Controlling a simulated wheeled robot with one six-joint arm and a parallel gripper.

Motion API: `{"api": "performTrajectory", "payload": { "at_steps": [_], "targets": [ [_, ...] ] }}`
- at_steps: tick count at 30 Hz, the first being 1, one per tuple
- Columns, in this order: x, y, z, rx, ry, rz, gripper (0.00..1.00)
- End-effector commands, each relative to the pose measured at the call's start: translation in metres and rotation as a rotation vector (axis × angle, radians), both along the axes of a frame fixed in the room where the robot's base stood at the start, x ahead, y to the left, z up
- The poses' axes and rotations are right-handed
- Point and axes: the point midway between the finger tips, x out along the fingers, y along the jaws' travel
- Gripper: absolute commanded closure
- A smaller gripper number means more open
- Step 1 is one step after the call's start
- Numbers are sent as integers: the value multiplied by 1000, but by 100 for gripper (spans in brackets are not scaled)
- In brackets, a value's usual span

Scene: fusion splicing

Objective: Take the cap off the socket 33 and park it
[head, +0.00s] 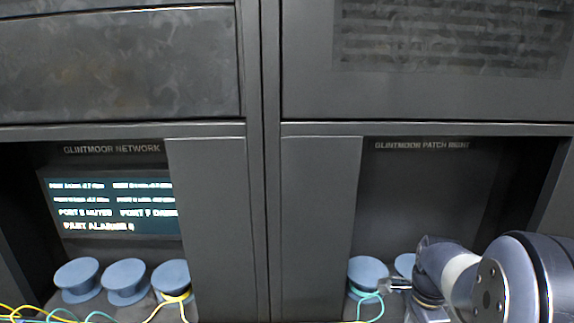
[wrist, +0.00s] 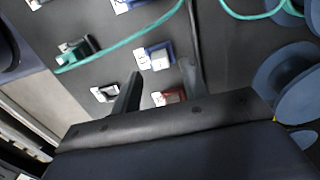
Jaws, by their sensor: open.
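In the wrist view, my gripper (wrist: 161,68) is open, with its two dark fingers apart over the patch panel. A blue socket piece with a pale front (wrist: 156,57) shows between and beyond the fingertips. A red piece (wrist: 172,96) lies nearer the gripper body, partly hidden by it. A white-framed socket (wrist: 104,93) is left of the left finger. I cannot read the number 33 on any of them, nor tell which piece is its cap.
Blue spools (wrist: 293,85) stand at the right. In the head view, a grey pillar (head: 266,220) divides the right bay from the left bay, which has a screen (head: 112,205).

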Motion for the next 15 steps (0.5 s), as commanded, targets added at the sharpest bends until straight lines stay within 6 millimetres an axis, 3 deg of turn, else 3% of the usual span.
{"api": "performTrajectory", "payload": {
  "at_steps": [1,6,15],
  "targets": [
    [0,0,-13,0,1,0,58],
    [0,0,-31,0,1,0,58],
    [0,0,-36,0,0,0,58]
  ]
}}
